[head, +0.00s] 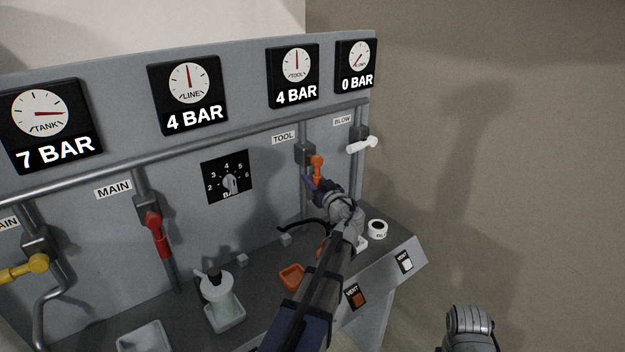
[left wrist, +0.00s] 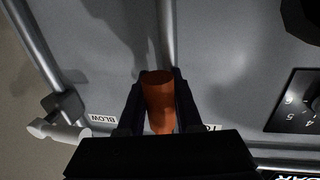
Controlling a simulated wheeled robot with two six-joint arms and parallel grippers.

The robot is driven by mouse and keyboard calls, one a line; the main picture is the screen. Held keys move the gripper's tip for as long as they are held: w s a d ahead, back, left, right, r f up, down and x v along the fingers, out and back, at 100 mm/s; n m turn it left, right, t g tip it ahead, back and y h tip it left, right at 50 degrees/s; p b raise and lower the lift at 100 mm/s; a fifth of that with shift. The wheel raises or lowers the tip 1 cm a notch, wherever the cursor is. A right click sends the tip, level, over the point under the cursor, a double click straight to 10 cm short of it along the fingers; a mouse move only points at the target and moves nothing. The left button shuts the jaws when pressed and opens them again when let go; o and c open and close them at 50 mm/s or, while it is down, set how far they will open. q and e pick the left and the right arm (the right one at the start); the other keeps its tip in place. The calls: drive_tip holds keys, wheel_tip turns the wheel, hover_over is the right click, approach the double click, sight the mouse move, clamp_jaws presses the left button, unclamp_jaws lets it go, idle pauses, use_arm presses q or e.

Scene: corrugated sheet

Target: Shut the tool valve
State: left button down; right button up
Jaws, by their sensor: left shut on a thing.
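The tool valve (head: 305,153) sits on a vertical pipe under the TOOL label. Its orange handle (head: 317,164) points down, roughly along the pipe. My left gripper (head: 318,182) is shut on the lower part of this handle. In the left wrist view the orange handle (left wrist: 158,95) shows between the two dark fingers. The tool gauge (head: 296,75) above reads 4 BAR. My right gripper is not in view; only a grey part of my right arm seems to show at the bottom right.
The white blow handle (head: 361,146) lies sideways close to the right, its gauge at 0 BAR. The red main handle (head: 157,235) hangs at the left. A regulator knob (head: 231,184) is between. Below, the ledge holds a bottle (head: 219,292), an orange tray (head: 292,277) and a tape roll (head: 377,229).

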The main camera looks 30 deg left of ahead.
use_arm(q)
drive_tip(key=shift+s, duration=0.15)
idle(0.8)
drive_tip(key=s+m, duration=0.1)
drive_tip(key=m+p, duration=0.1)
drive_tip(key=s+a+m+p, duration=0.1)
drive_tip(key=m, duration=0.1)
drive_tip(key=shift+s+a+r+g+h, duration=0.1)
drive_tip(key=shift+s+r+g+h, duration=0.2)
drive_tip(key=shift+r, duration=0.05)
drive_tip(key=m+p, duration=0.1)
drive_tip(key=s+r+m+p, duration=0.1)
drive_tip(key=s+a+m+g+p, duration=0.1)
drive_tip(key=m, duration=0.1)
drive_tip(key=shift+s+r, duration=0.1)
drive_tip(key=shift+r, duration=0.2)
drive_tip(key=m+p, duration=0.1)
drive_tip(key=s+r+m+p, duration=0.1)
drive_tip(key=r+m+g+p, duration=0.1)
drive_tip(key=m, duration=0.1)
drive_tip(key=shift+s+a+r, duration=0.1)
drive_tip(key=shift+s+a, duration=0.15)
drive_tip(key=shift+a, duration=0.05)
drive_tip(key=shift+s+a+r+m+g+p, duration=0.1)
drive_tip(key=shift+s+r+m+g+p, duration=0.15)
drive_tip(key=shift+r+m+p, duration=0.5)
drive_tip(key=shift+s+a+r+m+g+p, duration=0.1)
drive_tip(key=shift+r+m+g+p, duration=0.3)
drive_tip(key=shift+m+p, duration=0.55)
drive_tip(key=shift+r, duration=0.1)
